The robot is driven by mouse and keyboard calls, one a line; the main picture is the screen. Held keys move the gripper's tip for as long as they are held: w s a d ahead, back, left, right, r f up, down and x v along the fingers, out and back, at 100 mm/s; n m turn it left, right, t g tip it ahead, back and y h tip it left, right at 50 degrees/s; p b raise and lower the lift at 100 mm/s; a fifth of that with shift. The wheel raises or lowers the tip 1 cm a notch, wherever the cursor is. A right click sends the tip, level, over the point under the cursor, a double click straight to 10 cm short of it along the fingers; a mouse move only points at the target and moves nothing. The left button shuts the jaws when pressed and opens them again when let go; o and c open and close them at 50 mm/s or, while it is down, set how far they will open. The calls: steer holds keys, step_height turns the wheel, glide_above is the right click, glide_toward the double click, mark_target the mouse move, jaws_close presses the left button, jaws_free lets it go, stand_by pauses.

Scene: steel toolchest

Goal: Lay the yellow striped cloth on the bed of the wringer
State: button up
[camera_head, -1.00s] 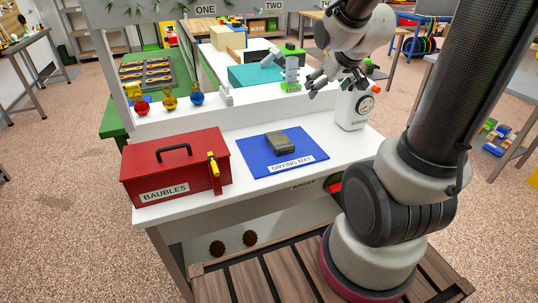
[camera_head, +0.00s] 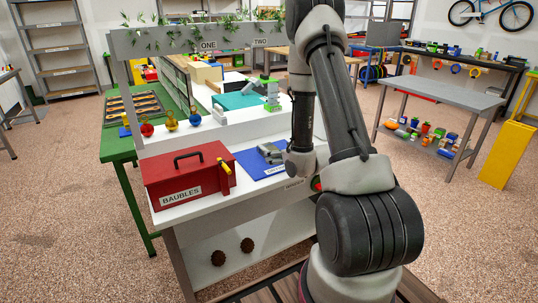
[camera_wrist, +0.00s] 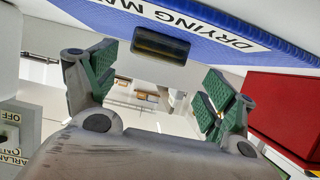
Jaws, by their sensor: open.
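My gripper (camera_head: 272,153) is low over the blue drying mat (camera_head: 252,171) in the head view. In the wrist view my gripper (camera_wrist: 160,84) is open, its two green-padded fingers apart with nothing between them. A dark olive block-like thing (camera_wrist: 160,43) lies on the drying mat (camera_wrist: 210,22), beyond the fingertips. In the head view my gripper hides it. I cannot make out a yellow striped cloth, and cannot tell whether this dark thing is it. No wringer is clearly recognisable; a grey upright device on a green base (camera_head: 271,94) stands behind the mat.
A red box labelled BAUBLES (camera_head: 188,176) stands left of the mat; it also shows in the wrist view (camera_wrist: 285,110). Red, gold and blue baubles (camera_head: 171,121) stand on the ledge behind it. A switch panel (camera_wrist: 8,135) is at the wrist view's left edge.

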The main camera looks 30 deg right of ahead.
steer(key=x, duration=0.4)
steer(key=shift+w+d+f, duration=0.25)
steer(key=shift+w, duration=0.1)
steer(key=shift+c, duration=0.2)
steer(key=c, duration=1.2)
steer(key=shift+o, duration=0.2)
